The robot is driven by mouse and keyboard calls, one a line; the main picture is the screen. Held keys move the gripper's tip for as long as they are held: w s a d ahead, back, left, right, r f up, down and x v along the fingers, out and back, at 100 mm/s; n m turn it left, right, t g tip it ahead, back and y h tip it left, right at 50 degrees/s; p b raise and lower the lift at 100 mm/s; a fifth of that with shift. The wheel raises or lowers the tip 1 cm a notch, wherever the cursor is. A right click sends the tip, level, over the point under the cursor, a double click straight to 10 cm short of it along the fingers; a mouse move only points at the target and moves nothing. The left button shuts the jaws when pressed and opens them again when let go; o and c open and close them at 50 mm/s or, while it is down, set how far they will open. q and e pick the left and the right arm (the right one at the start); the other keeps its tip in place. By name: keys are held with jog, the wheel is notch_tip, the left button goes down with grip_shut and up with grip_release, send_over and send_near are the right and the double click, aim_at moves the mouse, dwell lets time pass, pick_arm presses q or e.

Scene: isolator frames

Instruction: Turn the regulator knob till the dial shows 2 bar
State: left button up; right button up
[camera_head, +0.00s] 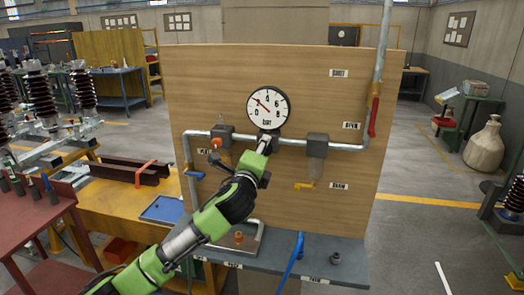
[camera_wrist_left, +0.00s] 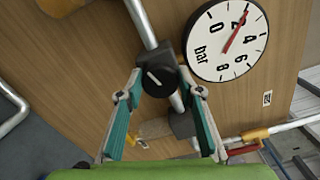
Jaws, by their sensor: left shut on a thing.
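The round white dial (camera_head: 268,108) marked in bar sits on the wooden panel; its red needle points up and left, near the 2. The dial also shows in the wrist view (camera_wrist_left: 228,40), with the red needle again near the 2. The regulator knob (camera_wrist_left: 158,80) is dark with a white line, below the dial on the pipe. My left gripper (camera_head: 264,148) reaches the knob from the front, its two fingers on either side of it, and is shut on it. In the head view the gripper mostly hides the knob. My right gripper is not in view.
A grey pipe (camera_head: 345,147) runs across the panel, with another block (camera_head: 317,145) to the right and an orange knob (camera_head: 216,143) to the left. A red lever (camera_head: 373,118), a yellow handle (camera_head: 303,186) and a blue hose (camera_head: 292,258) are nearby.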

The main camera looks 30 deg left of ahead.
pick_arm(q)
jog(key=o, duration=1.1)
jog(key=shift+s, duration=0.1)
jog(key=v, duration=1.1)
jog(key=shift+s+d, duration=0.1)
jog(key=shift+s, duration=0.3)
